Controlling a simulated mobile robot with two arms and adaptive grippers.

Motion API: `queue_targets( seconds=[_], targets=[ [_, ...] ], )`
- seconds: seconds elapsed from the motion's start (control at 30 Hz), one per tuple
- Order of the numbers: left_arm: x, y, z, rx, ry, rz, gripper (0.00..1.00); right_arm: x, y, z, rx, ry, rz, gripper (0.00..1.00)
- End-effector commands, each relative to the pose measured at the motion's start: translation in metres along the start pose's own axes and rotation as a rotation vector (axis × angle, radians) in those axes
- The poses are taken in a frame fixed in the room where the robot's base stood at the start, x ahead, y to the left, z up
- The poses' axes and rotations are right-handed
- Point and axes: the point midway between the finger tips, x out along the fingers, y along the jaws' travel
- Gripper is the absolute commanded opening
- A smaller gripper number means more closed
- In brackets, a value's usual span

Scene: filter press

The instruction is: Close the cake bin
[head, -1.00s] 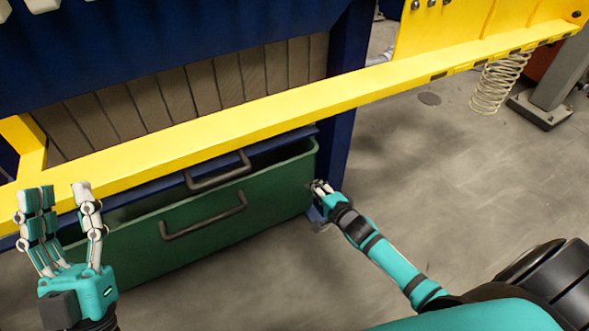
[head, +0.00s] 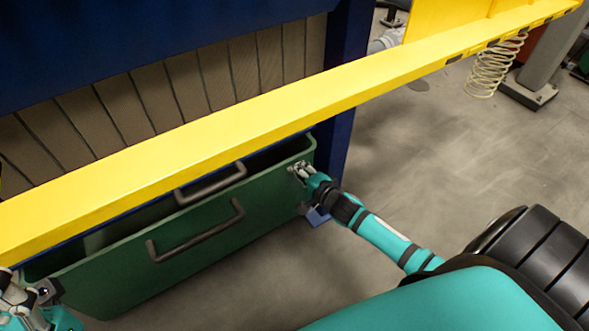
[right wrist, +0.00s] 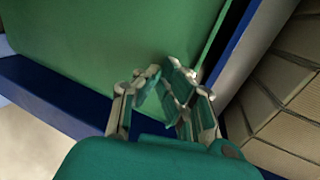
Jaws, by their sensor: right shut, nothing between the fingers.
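The cake bin (head: 130,278) is a long green box below the press in the head view, with a dark bar handle (head: 196,232) on its front. It stands out from under the press, its open top showing as a dark gap. My right gripper (head: 297,170) is shut and empty at the bin's right end, near the top corner. In the right wrist view its fingertips (right wrist: 168,72) are against or very close to the green bin wall (right wrist: 95,35); contact is unclear. My left gripper (head: 22,297) is by the bin's left end, cut off by the picture edge.
A yellow beam (head: 240,117) crosses above the bin and hides part of it. A second handle (head: 210,184) shows behind the bin's front. A blue post (head: 345,100) stands right of the bin. Grey floor at right is open; a spring (head: 492,68) hangs there.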

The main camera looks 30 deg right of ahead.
Motion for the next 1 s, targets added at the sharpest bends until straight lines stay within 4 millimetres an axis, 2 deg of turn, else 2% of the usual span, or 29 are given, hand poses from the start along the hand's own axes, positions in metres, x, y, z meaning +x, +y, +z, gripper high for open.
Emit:
queue_targets(
  seconds=[0.2, 0.4, 0.53, 0.87, 1.0],
  targets=[
    [0.000, 0.000, 0.000, 0.000, -0.001, 0.000, 0.40, 0.001, -0.001, 0.000, 0.000, 0.000, -0.001, 0.00],
    [0.004, 0.000, 0.000, -0.001, -0.003, 0.000, 0.40, 0.028, -0.011, 0.000, 0.002, 0.002, -0.003, 0.00],
    [0.004, 0.000, -0.001, -0.001, -0.003, 0.000, 0.40, 0.038, -0.013, 0.000, 0.001, 0.002, -0.002, 0.00],
    [0.005, 0.000, -0.001, 0.001, 0.001, 0.000, 0.40, 0.038, -0.013, 0.000, 0.000, 0.001, -0.002, 0.00],
    [0.005, 0.000, -0.001, 0.001, 0.002, 0.000, 0.40, 0.030, -0.012, 0.000, -0.001, 0.001, -0.001, 0.00]
  ],
)
